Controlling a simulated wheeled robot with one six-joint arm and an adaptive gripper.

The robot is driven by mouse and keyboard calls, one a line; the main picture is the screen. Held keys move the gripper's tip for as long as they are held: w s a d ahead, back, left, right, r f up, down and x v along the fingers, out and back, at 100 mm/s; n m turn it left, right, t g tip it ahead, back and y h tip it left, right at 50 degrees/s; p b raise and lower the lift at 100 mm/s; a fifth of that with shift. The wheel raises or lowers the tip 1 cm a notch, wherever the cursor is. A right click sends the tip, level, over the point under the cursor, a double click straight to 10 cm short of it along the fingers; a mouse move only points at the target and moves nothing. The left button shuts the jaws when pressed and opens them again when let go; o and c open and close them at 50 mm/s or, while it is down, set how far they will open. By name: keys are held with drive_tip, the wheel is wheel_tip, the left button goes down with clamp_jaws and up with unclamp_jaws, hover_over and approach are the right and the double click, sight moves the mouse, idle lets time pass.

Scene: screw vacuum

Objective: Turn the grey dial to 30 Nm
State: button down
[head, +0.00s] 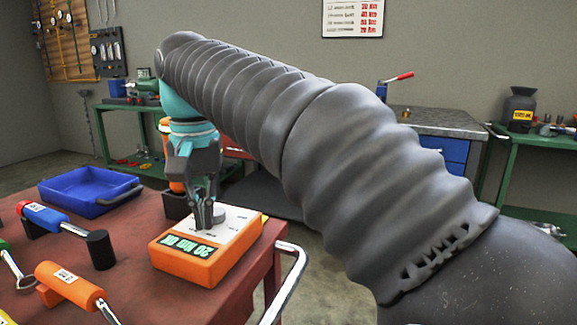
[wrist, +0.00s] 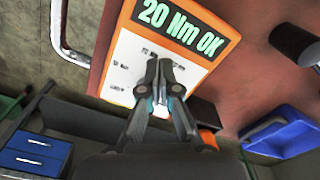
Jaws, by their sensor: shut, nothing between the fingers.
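An orange box with a white top face (head: 237,225) stands near the right edge of the red table. Its green display (head: 187,246) reads "20 Nm OK", and the same words show in the wrist view (wrist: 181,25). I cannot tell whether the fingertips touch the dial.
A blue tray (head: 50,194) lies at the back left of the red table (head: 135,235). A blue-handled tool (head: 45,219) and an orange-handled tool (head: 70,284) lie left of the box. A metal rail (head: 292,275) runs along the table's right side.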

drive_tip(key=shift+s+r, duration=0.15)
drive_tip(key=shift+r, duration=2.85)
